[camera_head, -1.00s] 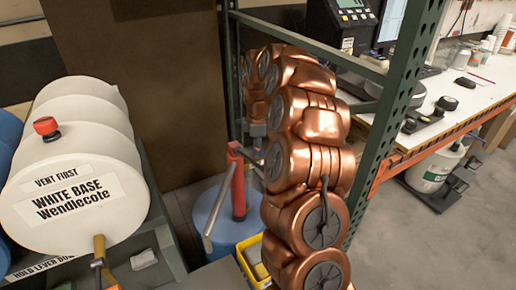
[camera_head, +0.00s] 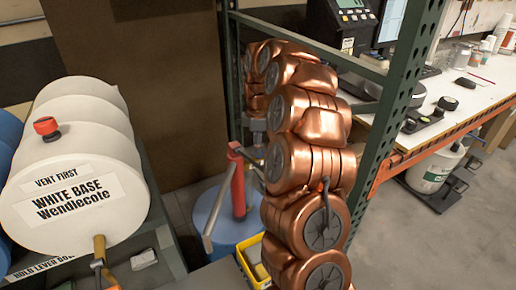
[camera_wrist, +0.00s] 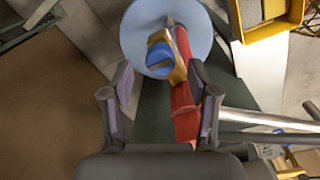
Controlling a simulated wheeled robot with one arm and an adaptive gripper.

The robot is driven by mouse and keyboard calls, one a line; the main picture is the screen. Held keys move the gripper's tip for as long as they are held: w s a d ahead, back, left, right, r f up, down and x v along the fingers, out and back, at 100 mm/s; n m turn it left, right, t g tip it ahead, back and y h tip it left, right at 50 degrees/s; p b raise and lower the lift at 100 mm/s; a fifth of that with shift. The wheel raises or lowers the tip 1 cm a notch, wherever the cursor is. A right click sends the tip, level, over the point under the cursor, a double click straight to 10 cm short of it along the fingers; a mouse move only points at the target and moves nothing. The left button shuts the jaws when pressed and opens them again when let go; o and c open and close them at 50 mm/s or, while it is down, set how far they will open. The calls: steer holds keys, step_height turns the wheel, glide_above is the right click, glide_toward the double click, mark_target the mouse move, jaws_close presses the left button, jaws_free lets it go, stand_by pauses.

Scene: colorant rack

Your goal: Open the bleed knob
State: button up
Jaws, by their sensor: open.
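In the head view, a red knob (camera_head: 46,127) sits on top of the white drum (camera_head: 75,212) labelled "VENT FIRST, WHITE BASE Wendlecote". A red hand pump (camera_head: 238,188) with a grey lever stands on a blue drum (camera_head: 240,225). In the wrist view, a blue round knob (camera_wrist: 159,59) on a brass-coloured fitting shows beside the red pump (camera_wrist: 181,95), above the drum lid (camera_wrist: 205,40). No label tells which knob is the bleed knob. My gripper (camera_wrist: 160,76) is open and empty, the blue knob lying between and beyond its fingertips. In the head view my arm mostly hides the gripper.
A green rack post (camera_head: 393,110) stands right of my arm, with a crossbar behind it. A yellow bin (camera_head: 250,264) sits beside the blue drum. The pump lever (camera_head: 214,218) sticks out leftward. A brown panel (camera_head: 135,90) stands behind.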

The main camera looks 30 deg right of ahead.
step_height(320, 180, up, 10)
steer(key=shift+s+a, duration=0.15)
steer(key=shift+s, duration=0.1)
steer(key=shift+a, duration=0.1)
stand_by(0.5)
steer(key=s+a+r+m+p, duration=0.1)
steer(key=s+a+r+m, duration=0.1)
steer(key=s+a, duration=0.65)
steer(key=s+a+r+m+p, duration=0.2)
steer(key=s+a, duration=0.5)
steer(key=a, duration=0.2)
steer(key=s+a+f+m, duration=0.1)
steer(key=s+a+m, duration=0.1)
steer(key=s, duration=0.5)
steer(key=s+a+f+m+g+p, duration=0.1)
steer(key=s+f+m, duration=0.1)
steer(key=s, duration=0.5)
steer(key=s+a+f+m+g+p, duration=0.1)
steer(key=s+a+m, duration=0.1)
steer(key=s, duration=0.6)
steer(key=shift+a+f+m, duration=0.3)
steer(key=shift+f+m, duration=0.1)
steer(key=shift+m, duration=0.5)
steer(key=shift+s, duration=0.1)
steer(key=shift+c, duration=0.4)
